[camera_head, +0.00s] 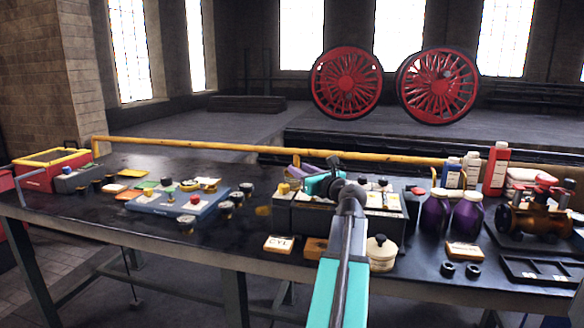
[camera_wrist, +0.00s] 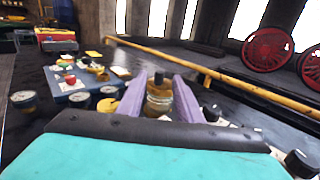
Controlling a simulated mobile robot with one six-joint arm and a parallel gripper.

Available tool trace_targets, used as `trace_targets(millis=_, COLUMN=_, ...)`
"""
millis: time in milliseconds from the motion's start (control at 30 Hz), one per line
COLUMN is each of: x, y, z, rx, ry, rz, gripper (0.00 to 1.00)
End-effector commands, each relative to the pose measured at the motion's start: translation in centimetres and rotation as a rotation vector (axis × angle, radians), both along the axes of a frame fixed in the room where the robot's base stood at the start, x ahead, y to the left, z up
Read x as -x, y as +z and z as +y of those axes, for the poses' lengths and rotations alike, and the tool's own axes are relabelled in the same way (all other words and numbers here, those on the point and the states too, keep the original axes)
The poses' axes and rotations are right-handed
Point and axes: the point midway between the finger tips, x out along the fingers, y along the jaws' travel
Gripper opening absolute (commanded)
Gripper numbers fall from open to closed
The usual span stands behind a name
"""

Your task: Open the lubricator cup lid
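In the wrist view my gripper (camera_wrist: 159,84) has its two purple fingers spread apart. The lid's edge is too small to make out. I cannot tell whether the fingers touch the cup. In the head view my gripper (camera_head: 298,164) is low over the middle of the bench, mostly hidden by its own teal body and the arm. A small yellow-topped fitting (camera_head: 284,190) shows just below it.
A yellow rail (camera_head: 230,146) runs along the bench's back. Purple bottles (camera_head: 468,215), a brass model engine (camera_head: 538,212) and a cream lidded pot (camera_head: 381,252) are right.

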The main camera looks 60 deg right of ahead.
Motion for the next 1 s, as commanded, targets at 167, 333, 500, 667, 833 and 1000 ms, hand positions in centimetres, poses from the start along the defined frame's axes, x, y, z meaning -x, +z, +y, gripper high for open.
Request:
trace_targets(millis=167, x=-2.0, y=0.0, z=-1.1, rx=0.000, ry=0.001, rz=0.000, gripper=0.33)
trace_targets(millis=333, x=-3.6, y=0.0, z=-2.0, rx=0.000, ry=0.000, rz=0.001, gripper=0.33)
trace_targets(millis=500, x=-4.6, y=0.0, z=-2.5, rx=0.000, ry=-0.001, rz=0.001, gripper=0.33)
trace_targets(millis=667, x=-5.1, y=0.0, z=-2.8, rx=0.000, ry=-0.001, rz=0.000, gripper=0.33)
trace_targets(millis=833, x=-5.2, y=0.0, z=-2.8, rx=0.000, ry=-0.002, rz=0.000, gripper=0.33)
trace_targets(millis=1000, x=-5.1, y=0.0, z=-2.8, rx=0.000, ry=-0.002, rz=0.000, gripper=0.27)
